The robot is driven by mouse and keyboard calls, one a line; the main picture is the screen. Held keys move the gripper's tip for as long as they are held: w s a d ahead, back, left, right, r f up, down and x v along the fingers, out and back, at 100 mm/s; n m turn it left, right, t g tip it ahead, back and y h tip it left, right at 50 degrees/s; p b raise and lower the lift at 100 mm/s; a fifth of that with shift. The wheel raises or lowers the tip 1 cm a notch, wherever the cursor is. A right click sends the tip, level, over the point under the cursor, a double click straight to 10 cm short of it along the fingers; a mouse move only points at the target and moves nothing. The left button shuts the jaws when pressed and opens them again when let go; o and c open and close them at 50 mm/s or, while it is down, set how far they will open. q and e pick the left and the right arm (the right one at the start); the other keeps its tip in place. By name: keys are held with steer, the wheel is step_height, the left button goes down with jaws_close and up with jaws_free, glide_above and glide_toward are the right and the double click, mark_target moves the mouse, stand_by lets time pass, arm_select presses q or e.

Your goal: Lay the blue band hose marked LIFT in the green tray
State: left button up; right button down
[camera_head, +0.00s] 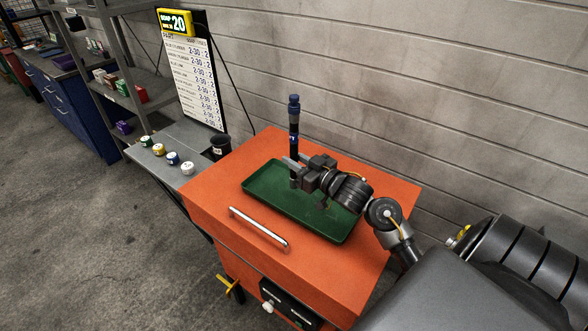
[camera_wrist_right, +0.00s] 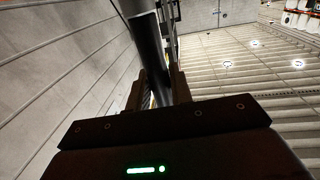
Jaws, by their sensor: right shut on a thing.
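A dark hose with blue bands (camera_head: 294,118) stands upright over the left part of the green tray (camera_head: 335,232). My right gripper (camera_head: 295,170) is shut on the hose near its lower end. In the right wrist view the dark hose (camera_wrist_right: 150,50) rises between the two fingers (camera_wrist_right: 155,92). I cannot read a LIFT mark on it, and I cannot tell whether its lower end touches the tray. The tray lies on the orange cabinet top and looks otherwise empty. My left gripper is not in view.
The orange cabinet (camera_head: 220,185) has a silver handle (camera_head: 258,228) on top. A grey side shelf at left holds several coloured-capped items and a dark cup (camera_head: 220,147). A notice board (camera_head: 190,75) stands behind it. A block wall runs along the back.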

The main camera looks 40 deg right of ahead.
steer(key=f, duration=0.1)
steer(key=f+p, duration=0.1)
steer(key=shift+w+d+f, duration=0.1)
steer(key=shift+w+f, duration=0.15)
steer(key=shift+f, duration=0.55)
steer(key=shift+f, duration=0.1)
steer(key=shift+f, duration=0.15)
steer(key=c, duration=1.3)
jaws_free()
steer(key=shift+o, duration=0.3)
